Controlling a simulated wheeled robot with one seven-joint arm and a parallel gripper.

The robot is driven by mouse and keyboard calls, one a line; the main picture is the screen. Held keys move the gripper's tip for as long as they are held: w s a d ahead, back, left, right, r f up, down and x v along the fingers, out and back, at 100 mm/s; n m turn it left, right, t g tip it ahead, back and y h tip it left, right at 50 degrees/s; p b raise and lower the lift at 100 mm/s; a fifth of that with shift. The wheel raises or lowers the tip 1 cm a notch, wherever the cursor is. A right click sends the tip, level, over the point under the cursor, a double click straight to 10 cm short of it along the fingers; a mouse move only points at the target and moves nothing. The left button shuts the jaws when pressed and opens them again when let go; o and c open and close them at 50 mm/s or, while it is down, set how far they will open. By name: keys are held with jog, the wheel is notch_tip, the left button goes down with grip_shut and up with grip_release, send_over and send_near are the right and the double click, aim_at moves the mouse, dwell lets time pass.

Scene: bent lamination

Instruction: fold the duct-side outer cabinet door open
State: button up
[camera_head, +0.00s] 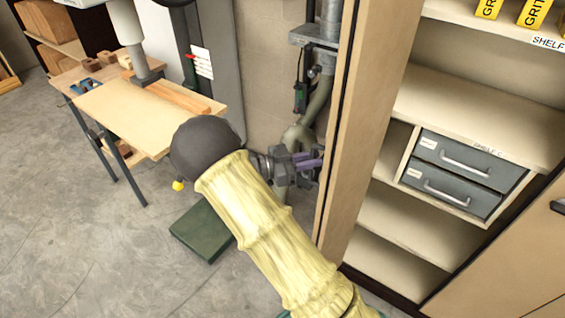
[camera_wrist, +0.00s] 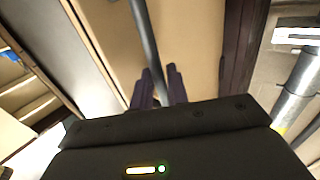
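The duct-side outer cabinet door (camera_head: 372,110) is a tall beige panel with a dark edge, seen at a steep angle at the cabinet's left side in the head view. Its beige face also shows in the wrist view (camera_wrist: 195,45), with a grey bar handle (camera_wrist: 147,35) running down it. My gripper (camera_head: 318,164) is at the door's left side in the head view. In the wrist view its two dark purple fingers (camera_wrist: 159,88) stand either side of the bar, which fills the narrow gap between them. The fingertip contact in the head view is partly hidden by the door edge.
The open cabinet has shelves (camera_head: 400,225) and grey drawers (camera_head: 465,160). Another door (camera_head: 510,250) stands at right. A grey duct pipe (camera_head: 318,100) runs along the wall behind my gripper. A workbench (camera_head: 130,115) and green box (camera_head: 205,230) are at left. Grey floor at lower left is clear.

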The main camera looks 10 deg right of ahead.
jog(key=s+a+b, duration=0.1)
jog(key=a+b, duration=0.1)
jog(key=a, duration=1.4)
jog(key=shift+a, duration=0.4)
jog(key=w+d+r+n+t+y+p, duration=0.3)
jog(key=w+d+r+n+t+y, duration=0.5)
jog(key=w+t, duration=0.4)
jog(key=s+d+f+n+g+y+p, duration=0.1)
jog(key=s+d+n+g+y, duration=0.1)
jog(key=s, duration=0.7)
jog(key=s+d+f+n+g+y+p, duration=0.1)
jog(key=s+n+g+y, duration=0.3)
jog(key=s, duration=0.6)
jog(key=s+d+f+n+g+y+p, duration=0.1)
jog(key=s+d+n+g+y+p, duration=0.1)
jog(key=s, duration=0.8)
jog(key=d+n+g+y, duration=0.1)
jog(key=g+y, duration=0.1)
jog(key=shift+d+f+g, duration=0.25)
jog(key=shift+f+g, duration=0.05)
jog(key=shift+f, duration=0.1)
